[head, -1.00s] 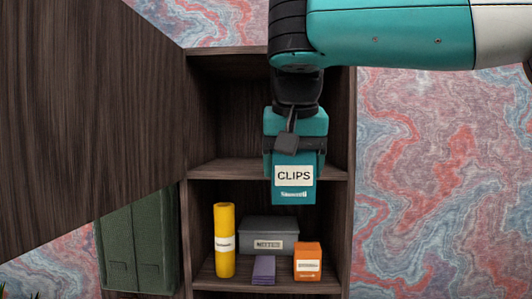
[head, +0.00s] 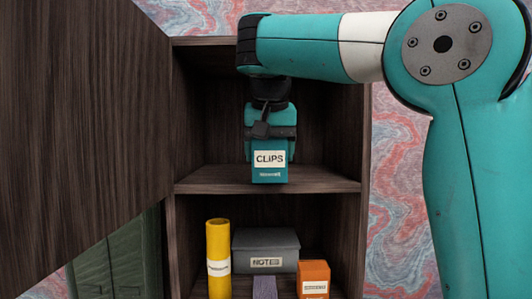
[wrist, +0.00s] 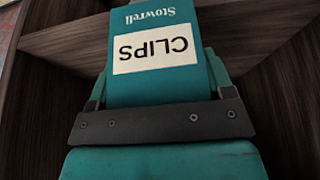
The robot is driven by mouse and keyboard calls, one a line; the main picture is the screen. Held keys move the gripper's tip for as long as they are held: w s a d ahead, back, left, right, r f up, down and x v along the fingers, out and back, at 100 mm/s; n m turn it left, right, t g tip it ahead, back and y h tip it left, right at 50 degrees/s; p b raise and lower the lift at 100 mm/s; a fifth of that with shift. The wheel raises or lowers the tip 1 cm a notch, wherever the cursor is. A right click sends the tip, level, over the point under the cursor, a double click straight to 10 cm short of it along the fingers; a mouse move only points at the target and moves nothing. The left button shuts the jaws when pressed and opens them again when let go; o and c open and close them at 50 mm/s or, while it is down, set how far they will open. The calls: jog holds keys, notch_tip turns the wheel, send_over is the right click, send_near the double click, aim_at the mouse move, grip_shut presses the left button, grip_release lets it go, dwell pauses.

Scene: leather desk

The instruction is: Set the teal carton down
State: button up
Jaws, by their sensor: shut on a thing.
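The teal carton (head: 270,173) has a white CLIPS label and is inside the upper compartment of the dark wooden cabinet. My gripper (head: 270,132) is above it and shut on it, pointing down. The carton's lower edge shows against the upper shelf (head: 320,180); I cannot tell whether it touches. In the wrist view the carton (wrist: 155,85) fills the middle between the jaws (wrist: 160,122), its label upside down. The carton's back is hidden.
The open cabinet door (head: 80,110) stands at the left. The lower compartment holds a yellow tube (head: 218,250), a grey NOTES box (head: 265,245), a purple item (head: 264,288) and an orange box (head: 314,275). The upper shelf is bare on both sides of the carton.

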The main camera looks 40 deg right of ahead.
aim_at(271, 149)
jog(key=w+d, duration=0.1)
jog(key=w, duration=0.1)
jog(key=w+d, duration=0.1)
jog(key=w, duration=0.1)
jog(key=w+d+p, duration=0.1)
jog(key=w+d, duration=0.1)
jog(key=shift+f, duration=0.3)
jog(key=shift+f+b, duration=0.1)
jog(key=shift+b, duration=0.25)
jog(key=o, duration=1)
jog(key=shift+c, duration=0.2)
jog(key=shift+r, duration=0.2)
jog(key=shift+s+a+r+p, duration=0.15)
jog(key=shift+s+r+p, duration=0.05)
jog(key=shift+r+p, duration=0.5)
jog(key=s+a, duration=0.2)
jog(key=s, duration=0.1)
jog(key=s+a+b, duration=0.1)
jog(key=s+a, duration=0.1)
jog(key=s, duration=0.1)
jog(key=s+a, duration=0.2)
jog(key=s, duration=0.2)
jog(key=shift+a+f, duration=0.25)
jog(key=shift+a, duration=0.15)
